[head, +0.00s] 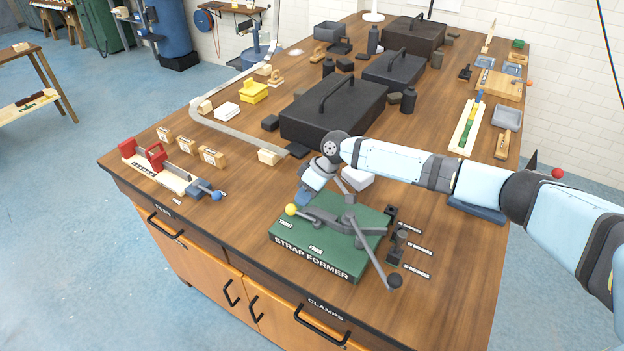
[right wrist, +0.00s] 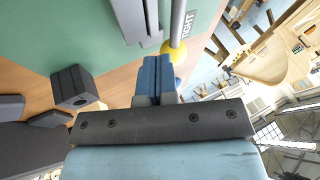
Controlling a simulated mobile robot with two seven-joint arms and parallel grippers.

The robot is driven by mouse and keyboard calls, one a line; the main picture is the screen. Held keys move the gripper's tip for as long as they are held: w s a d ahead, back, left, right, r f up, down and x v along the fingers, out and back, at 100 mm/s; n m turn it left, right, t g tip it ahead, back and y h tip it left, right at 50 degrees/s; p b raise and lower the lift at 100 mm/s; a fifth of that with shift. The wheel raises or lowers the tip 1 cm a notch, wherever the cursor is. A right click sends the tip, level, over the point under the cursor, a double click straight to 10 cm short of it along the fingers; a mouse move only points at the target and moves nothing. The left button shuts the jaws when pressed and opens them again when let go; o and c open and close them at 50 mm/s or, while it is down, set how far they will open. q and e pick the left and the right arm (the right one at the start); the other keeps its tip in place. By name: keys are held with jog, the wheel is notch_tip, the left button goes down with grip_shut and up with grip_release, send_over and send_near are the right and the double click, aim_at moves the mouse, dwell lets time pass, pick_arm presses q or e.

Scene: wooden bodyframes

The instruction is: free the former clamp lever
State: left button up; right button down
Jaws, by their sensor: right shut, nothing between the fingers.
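The strap former is a green block (head: 290,237) on the bench, with grey metal arms on top. Its clamp lever ends in a yellow knob (head: 291,209), which sits on the TIGHT side of the block; the FREE label is farther right along the front edge. In the right wrist view the yellow knob (right wrist: 174,52) and its grey rod (right wrist: 178,22) show just beside my blue fingertips. My right gripper (head: 302,198) is shut and empty, close to the knob; whether it touches the knob I cannot tell. My left gripper is not in view.
A dark-knobbed handle (head: 371,253) reaches over the former's front right corner. Small black blocks (head: 393,253) stand along its right side. A white block (head: 358,178) and a large black case (head: 333,112) lie behind.

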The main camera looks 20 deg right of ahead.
jog(key=shift+s+a+f, duration=0.1)
jog(key=shift+s+a, duration=0.2)
jog(key=shift+a+n+g, duration=0.25)
jog(key=shift+n+g, duration=0.05)
jog(key=shift+n, duration=0.1)
